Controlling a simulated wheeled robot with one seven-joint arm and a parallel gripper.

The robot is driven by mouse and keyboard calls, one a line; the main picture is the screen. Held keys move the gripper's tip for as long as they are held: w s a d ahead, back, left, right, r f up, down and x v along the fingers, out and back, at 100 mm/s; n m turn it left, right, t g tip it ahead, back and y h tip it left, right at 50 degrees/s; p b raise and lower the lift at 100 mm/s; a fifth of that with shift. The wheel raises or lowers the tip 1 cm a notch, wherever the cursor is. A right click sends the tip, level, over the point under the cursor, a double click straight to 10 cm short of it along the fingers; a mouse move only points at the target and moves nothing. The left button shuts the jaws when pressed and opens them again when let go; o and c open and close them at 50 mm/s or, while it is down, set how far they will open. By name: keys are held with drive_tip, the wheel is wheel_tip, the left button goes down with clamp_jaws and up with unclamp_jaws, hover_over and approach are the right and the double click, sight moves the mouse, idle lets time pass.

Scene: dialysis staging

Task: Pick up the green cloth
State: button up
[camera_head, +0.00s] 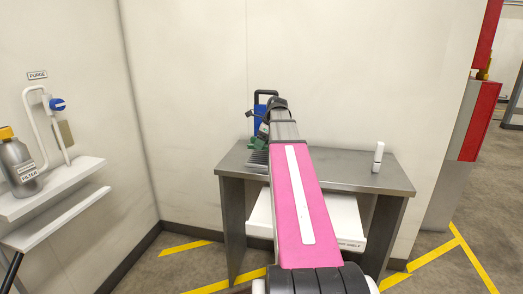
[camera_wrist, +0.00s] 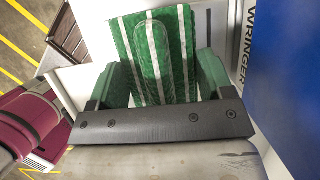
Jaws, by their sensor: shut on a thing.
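The green cloth (camera_wrist: 158,50) has white stripes and shows at the top middle of the wrist view, between the two green fingers of my gripper (camera_wrist: 163,78). My gripper is shut on the cloth. A folded or rounded part of the cloth stands up toward the camera between the fingers. In the head view a small patch of green (camera_head: 256,146) shows at the end of my arm, above the left part of the table; I cannot tell cloth from finger there.
The blue wringer (camera_wrist: 291,80) stands close on the right in the wrist view, and behind my arm in the head view (camera_head: 260,116). A metal table (camera_head: 355,172) carries a white bottle (camera_head: 378,156) at right. A wall shelf (camera_head: 50,189) with a filter canister is at left.

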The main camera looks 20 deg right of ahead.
drive_tip(key=s+a+r, duration=0.6)
drive_tip(key=s+a, duration=0.1)
drive_tip(key=a, duration=0.2)
drive_tip(key=shift+r, duration=0.3)
